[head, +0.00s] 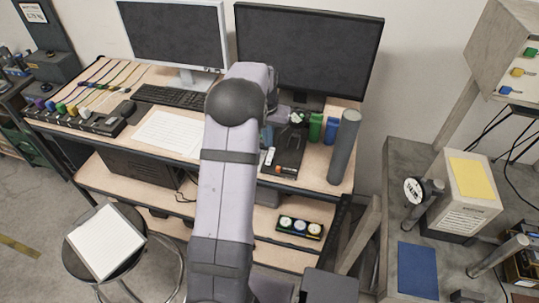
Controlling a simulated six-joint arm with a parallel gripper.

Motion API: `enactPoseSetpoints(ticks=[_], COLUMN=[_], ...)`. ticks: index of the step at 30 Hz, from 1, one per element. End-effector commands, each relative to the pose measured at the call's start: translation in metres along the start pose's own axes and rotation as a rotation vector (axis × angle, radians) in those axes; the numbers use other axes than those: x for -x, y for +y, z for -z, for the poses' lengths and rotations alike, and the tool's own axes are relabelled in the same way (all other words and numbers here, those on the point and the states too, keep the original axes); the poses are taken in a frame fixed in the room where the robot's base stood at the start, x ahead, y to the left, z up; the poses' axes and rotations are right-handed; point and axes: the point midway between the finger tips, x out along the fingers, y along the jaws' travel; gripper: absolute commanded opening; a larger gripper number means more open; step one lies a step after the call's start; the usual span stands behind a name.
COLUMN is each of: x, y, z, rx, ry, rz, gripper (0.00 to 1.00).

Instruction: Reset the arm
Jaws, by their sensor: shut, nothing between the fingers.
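My arm rises from the bottom middle of the head view and bends at a dark round joint over the desk. My gripper (295,118) is small in the picture, beyond the bend, over the right part of the desk near a dark tray-like device. It is shut and holds nothing. Its fingertips are too small to make out clearly, and I cannot tell whether they touch anything below.
A desk (180,158) carries two monitors (310,50), a keyboard (172,96), paper and cables. A grey cylinder (343,147) and green (315,127) and blue (331,130) blocks stand right of my gripper. A stool (105,243) is front left; a grey bench (405,205) is right.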

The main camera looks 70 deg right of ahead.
Motion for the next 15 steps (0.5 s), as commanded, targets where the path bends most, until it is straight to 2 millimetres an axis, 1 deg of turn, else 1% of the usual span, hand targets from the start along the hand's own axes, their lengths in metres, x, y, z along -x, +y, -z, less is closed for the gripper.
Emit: enactPoseSetpoints(ticks=[7, 10, 11, 14, 15], x=[0.000, -0.002, -0.009, -0.030, -0.040], y=[0.000, -0.002, -0.001, 0.003, 0.005], z=[0.000, 0.006, -0.002, -0.035, -0.052], rx=[0.007, 0.062, 0.071, 0.095, 0.104], ry=[0.000, 0.029, 0.013, -0.054, -0.087], rz=[0.000, 0.006, 0.005, 0.001, -0.001], gripper=[0.00, 0.00, 0.00, 0.00, 0.00])
